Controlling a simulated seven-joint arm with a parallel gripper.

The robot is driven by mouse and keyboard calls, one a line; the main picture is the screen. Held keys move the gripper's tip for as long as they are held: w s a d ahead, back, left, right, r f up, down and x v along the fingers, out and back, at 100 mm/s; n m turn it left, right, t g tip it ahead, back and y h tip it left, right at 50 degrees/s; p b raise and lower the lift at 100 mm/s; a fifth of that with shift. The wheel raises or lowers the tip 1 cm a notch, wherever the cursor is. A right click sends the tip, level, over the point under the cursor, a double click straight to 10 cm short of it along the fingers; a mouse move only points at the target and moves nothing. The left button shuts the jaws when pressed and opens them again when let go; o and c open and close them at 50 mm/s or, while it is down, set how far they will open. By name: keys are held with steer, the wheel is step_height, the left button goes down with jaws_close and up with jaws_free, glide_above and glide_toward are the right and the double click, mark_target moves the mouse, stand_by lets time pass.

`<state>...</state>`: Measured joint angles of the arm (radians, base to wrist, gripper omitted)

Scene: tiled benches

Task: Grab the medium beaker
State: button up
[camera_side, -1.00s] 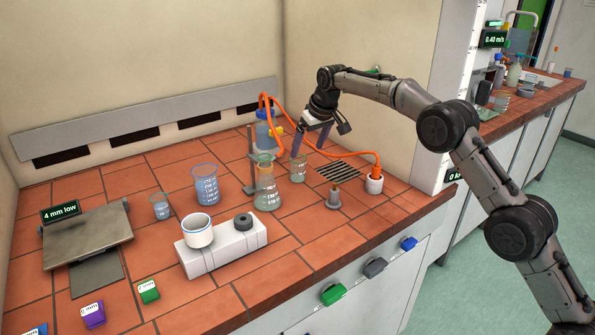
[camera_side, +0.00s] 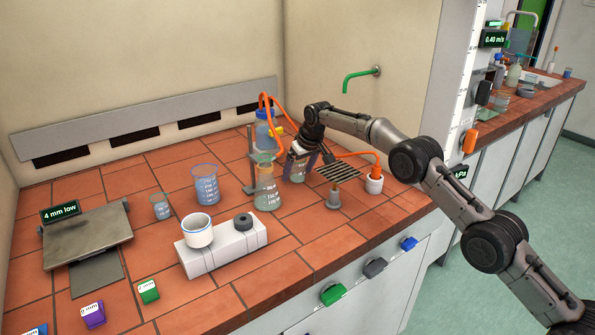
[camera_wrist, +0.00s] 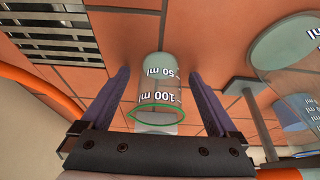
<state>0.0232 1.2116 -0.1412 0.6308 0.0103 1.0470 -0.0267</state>
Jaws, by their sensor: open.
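The medium beaker (camera_wrist: 160,85) is clear glass with a green rim and 50 ml and 100 ml marks. In the wrist view it stands between the two fingers of my gripper (camera_wrist: 158,80). The fingers are spread, with a gap visible on each side of the glass. In the side view my gripper (camera_side: 300,166) is low over the bench around this beaker (camera_side: 297,173), which the fingers partly hide. A larger beaker (camera_side: 206,187) and a smaller one (camera_side: 160,208) stand to the left.
A conical flask (camera_side: 267,192) stands close to the left of my gripper, with a blue-capped bottle (camera_side: 264,137) behind. An orange hose (camera_side: 350,154) runs past to a white fitting (camera_side: 374,184). A dark grate (camera_side: 337,171) lies to the right. A white block (camera_side: 225,250) holds a crucible.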

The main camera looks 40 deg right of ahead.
steer(key=c, duration=1.4)
steer(key=shift+c, duration=0.3)
steer(key=shift+r, duration=0.1)
